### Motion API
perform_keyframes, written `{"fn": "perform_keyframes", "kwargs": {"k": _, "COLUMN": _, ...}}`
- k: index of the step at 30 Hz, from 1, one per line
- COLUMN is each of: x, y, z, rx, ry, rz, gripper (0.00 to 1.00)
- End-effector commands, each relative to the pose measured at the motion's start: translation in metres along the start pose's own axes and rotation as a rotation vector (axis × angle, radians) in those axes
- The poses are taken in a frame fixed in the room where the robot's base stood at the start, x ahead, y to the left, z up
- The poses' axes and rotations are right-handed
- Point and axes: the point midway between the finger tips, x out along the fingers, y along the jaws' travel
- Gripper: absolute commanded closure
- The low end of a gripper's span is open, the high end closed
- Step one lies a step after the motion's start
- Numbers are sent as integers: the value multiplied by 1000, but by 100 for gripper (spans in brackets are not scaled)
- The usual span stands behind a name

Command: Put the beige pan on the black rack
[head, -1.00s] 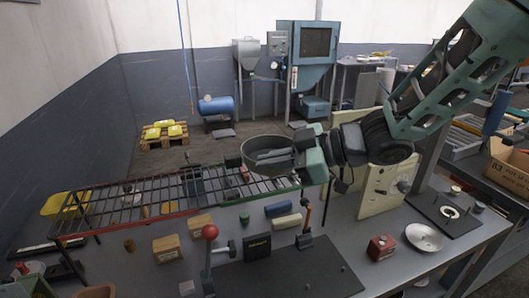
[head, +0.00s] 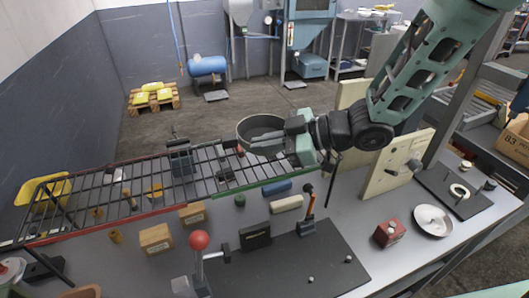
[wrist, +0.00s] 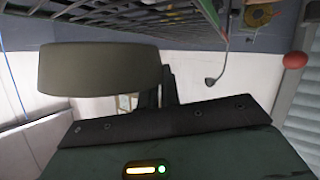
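The beige pan (head: 248,124), round with a plain wall, is at the end of my gripper (head: 270,141) in the head view. My gripper is shut on the pan's wall, and its fingers hide part of the pan. In the wrist view the pan (wrist: 98,68) fills the left, against the dark fingers (wrist: 165,88). The black rack (head: 110,195) is a long wire grid with red and green front edges, reaching left from below the pan. The pan is up at the rack's right end; its exact height above the wires is hard to tell.
On the rack stand a grey bracket (head: 181,160) and several small parts. In front are wooden blocks (head: 155,238), a red-knobbed lever (head: 199,241) and a dark plate (head: 290,265). A cream board (head: 395,165) stands right of my gripper.

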Motion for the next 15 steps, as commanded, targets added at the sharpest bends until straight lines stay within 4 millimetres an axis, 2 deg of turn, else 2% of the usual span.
{"fn": "perform_keyframes", "kwargs": {"k": 6, "x": 10, "y": -7, "z": 24, "rx": 3, "ry": 0, "rz": -2, "gripper": 100}}
{"fn": "perform_keyframes", "kwargs": {"k": 15, "x": 11, "y": -7, "z": 28, "rx": -1, "ry": 1, "rz": 0, "gripper": 100}}
